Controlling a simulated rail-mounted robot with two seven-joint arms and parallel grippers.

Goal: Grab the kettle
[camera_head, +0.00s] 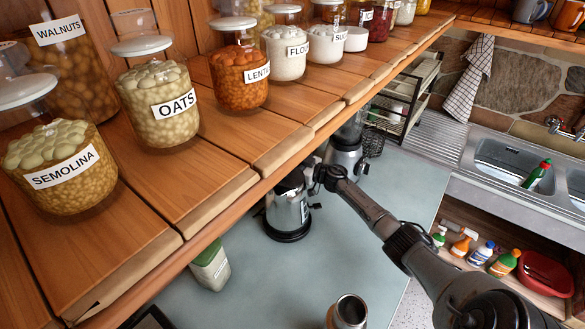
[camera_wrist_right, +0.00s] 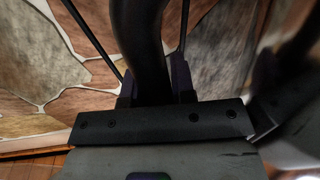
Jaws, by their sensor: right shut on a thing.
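The kettle (camera_head: 287,212) is a shiny metal body with a black base, standing on the grey-blue worktop below the wooden shelf. The shelf edge hides part of its top. My right arm reaches in from the lower right, and my right gripper (camera_head: 314,176) is at the kettle's upper right side. In the right wrist view, the right gripper (camera_wrist_right: 157,92) is shut on the dark curved handle of the kettle (camera_wrist_right: 140,45), which passes between the fingers. My left gripper is not in view.
A wooden shelf (camera_head: 150,215) with several labelled jars overhangs the worktop at the left. A blender (camera_head: 346,160) stands close behind the gripper. A metal cylinder (camera_head: 348,312) and a green-lidded container (camera_head: 211,265) stand nearer. The worktop (camera_head: 400,190) right of the arm is clear.

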